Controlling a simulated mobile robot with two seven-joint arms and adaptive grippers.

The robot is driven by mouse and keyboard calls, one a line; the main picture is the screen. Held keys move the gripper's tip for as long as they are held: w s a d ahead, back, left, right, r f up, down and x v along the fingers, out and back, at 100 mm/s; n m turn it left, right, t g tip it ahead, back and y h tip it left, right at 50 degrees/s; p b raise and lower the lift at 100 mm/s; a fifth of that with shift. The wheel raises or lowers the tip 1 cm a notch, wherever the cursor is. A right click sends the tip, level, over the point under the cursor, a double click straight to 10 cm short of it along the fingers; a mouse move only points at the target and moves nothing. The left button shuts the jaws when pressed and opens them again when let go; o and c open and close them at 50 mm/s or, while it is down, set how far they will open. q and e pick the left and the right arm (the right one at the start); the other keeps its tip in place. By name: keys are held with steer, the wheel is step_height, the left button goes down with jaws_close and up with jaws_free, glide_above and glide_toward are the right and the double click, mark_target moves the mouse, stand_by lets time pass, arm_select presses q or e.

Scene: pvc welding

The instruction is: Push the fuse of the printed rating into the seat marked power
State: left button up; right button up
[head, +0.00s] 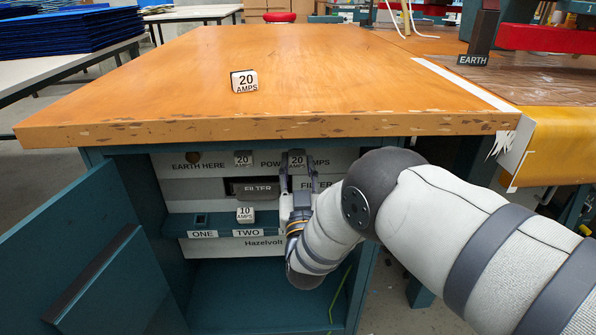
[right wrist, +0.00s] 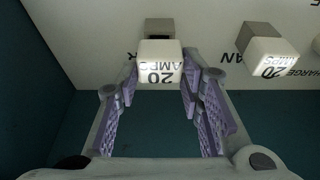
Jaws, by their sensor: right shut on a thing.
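My right gripper (head: 298,182) is at the upper panel inside the cabinet, its fingers shut on the sides of a white-faced fuse printed 20 AMPS (head: 296,158). This fuse also shows upside down between the fingertips in the right wrist view (right wrist: 160,63), with a grey block (right wrist: 158,26) behind it. I cannot tell how deep it sits. The partly hidden word POWER (head: 270,164) is just left of it in the head view. Another 20 AMPS fuse (head: 243,158) stands out from the panel further left and shows in the right wrist view (right wrist: 272,58). My left gripper is not in view.
A 10 AMPS block (head: 245,214) sits on the ledge above the labels ONE and TWO. A dark FILTER part (head: 258,188) is between. The teal cabinet door (head: 90,270) is open at left.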

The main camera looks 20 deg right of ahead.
steer(key=shift+w+d, duration=0.15)
steer(key=shift+w, duration=0.25)
steer(key=o, duration=1.4)
steer(key=v, duration=1.2)
steer(key=shift+c, duration=0.4)
